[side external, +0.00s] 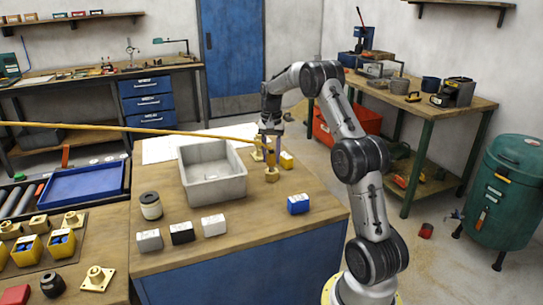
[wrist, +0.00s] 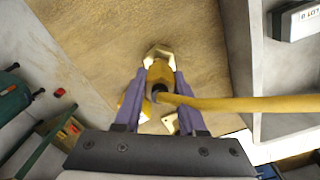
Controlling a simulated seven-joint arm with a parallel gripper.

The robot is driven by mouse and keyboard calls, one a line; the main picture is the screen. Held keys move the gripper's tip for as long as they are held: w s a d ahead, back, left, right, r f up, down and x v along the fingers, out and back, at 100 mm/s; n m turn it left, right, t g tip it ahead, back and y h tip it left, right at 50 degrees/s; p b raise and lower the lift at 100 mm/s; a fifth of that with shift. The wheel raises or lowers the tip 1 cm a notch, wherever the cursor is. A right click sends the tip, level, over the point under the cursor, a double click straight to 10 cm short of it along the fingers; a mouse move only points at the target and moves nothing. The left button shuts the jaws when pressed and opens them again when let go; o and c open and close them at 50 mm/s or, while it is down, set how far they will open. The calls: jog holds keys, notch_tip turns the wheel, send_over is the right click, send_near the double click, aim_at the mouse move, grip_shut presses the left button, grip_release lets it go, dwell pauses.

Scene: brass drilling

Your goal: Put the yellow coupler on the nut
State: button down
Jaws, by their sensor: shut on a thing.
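My gripper (side external: 270,141) points down over the right rear part of the workbench. Its purple fingers (wrist: 160,92) are shut on the yellow coupler (wrist: 159,73), one on each side. A yellow hose (side external: 120,128) runs from the coupler toward the left in the side view; the hose (wrist: 240,103) leaves to the right in the wrist view. The brass nut (side external: 272,175) stands on the bench directly below the coupler. In the wrist view the hexagonal nut (wrist: 158,52) shows just beyond the coupler's end, overlapped by it. I cannot tell whether they touch.
A grey bin (side external: 212,178) stands just left of the nut. A yellow-and-white block (side external: 286,160) stands close behind right. A blue block (side external: 298,204), a black block (side external: 182,233), white blocks and a jar (side external: 150,206) are nearer.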

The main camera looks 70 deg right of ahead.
aim_at(271, 153)
jog(key=shift+c, duration=2.4)
grip_release()
jog(key=shift+f, duration=0.15)
notch_tip(271, 153, up, 11)
jog(key=s+a+r+n+t+h, duration=0.1)
jog(key=s+a+r+n, duration=0.2)
jog(key=a, duration=0.8)
jog(key=s+a+r+n+t, duration=0.1)
jog(key=a+r+n, duration=0.4)
jog(key=a, duration=0.6)
jog(key=s+a+f+n+t, duration=0.1)
jog(key=s+a+f+n, duration=0.2)
jog(key=s+a, duration=0.4)
jog(key=s+a+f+n+t+y, duration=0.1)
jog(key=s+a+f+n+t, duration=0.1)
jog(key=s+a+f+n, duration=0.2)
jog(key=s+a, duration=0.3)
jog(key=s, duration=0.2)
jog(key=shift+s+a+t, duration=0.15)
jog(key=shift+a+t, duration=0.15)
